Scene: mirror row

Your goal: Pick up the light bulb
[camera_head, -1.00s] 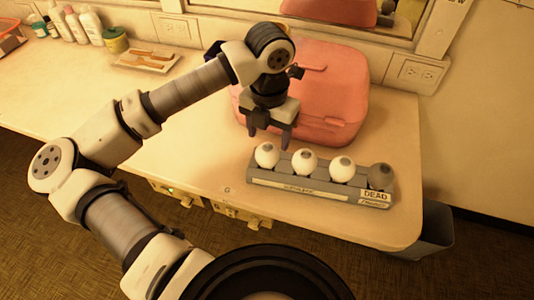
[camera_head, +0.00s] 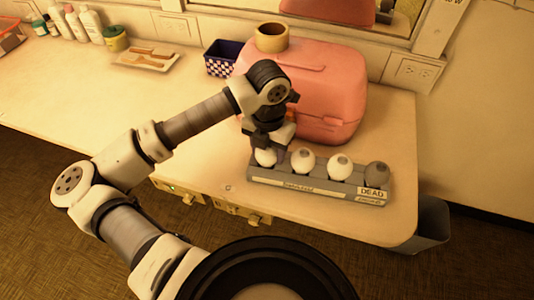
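Several light bulbs sit in a row in a grey holder (camera_head: 300,187) near the table's front right edge. The leftmost white bulb (camera_head: 265,158) is partly hidden by my gripper (camera_head: 266,152). Two more white bulbs, the second (camera_head: 302,160) and the third (camera_head: 340,166), stand clear of it. A dark grey bulb (camera_head: 377,174) is at the right end, above a label reading DEAD. My gripper points down with its fingers at the leftmost bulb. I cannot tell whether the fingers touch it or how far apart they are.
A pink case (camera_head: 325,90) stands right behind the holder, with a tape roll (camera_head: 271,37) on top. A dark checkered basket (camera_head: 222,58) is beside it. A tray with brushes (camera_head: 147,59) and several bottles (camera_head: 90,22) are at the back left. The table's left-middle is clear.

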